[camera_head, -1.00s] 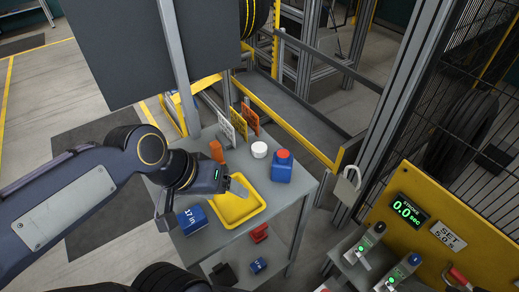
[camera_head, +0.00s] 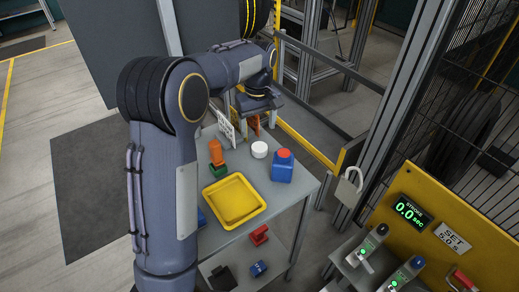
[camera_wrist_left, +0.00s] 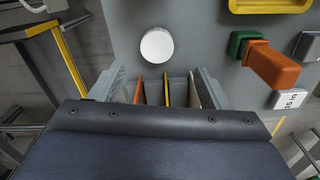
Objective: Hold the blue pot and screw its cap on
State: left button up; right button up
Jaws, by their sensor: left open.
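The blue pot (camera_head: 282,172) stands upright on the grey table with a red top (camera_head: 284,154); I cannot tell how tightly that top sits. A small white round thing (camera_head: 260,149) stands left of the pot; it also shows as a white disc in the left wrist view (camera_wrist_left: 157,46). My left gripper (camera_head: 258,112) is beyond both, above the upright cards at the back of the table. In the left wrist view its open fingers (camera_wrist_left: 162,80) stand on either side of the cards, without visible grip on them. The blue pot is outside the wrist view. My right gripper is not in view.
A yellow tray (camera_head: 262,205) lies in front of the pot. An orange block with a green base (camera_head: 216,155) stands behind the tray. A yellow control panel (camera_head: 440,235) and a mesh fence are at right.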

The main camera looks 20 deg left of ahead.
aim_at(260, 147)
pick_arm(q)
jog(key=shift+f, duration=1.25)
jog(key=shift+f, duration=0.15)
notch_tip(260, 147, down, 5)
jog(key=shift+w+d+p, duration=0.15)
jog(key=shift+p, duration=0.15)
jog(key=c, duration=1)
jog(key=shift+c, duration=0.2)
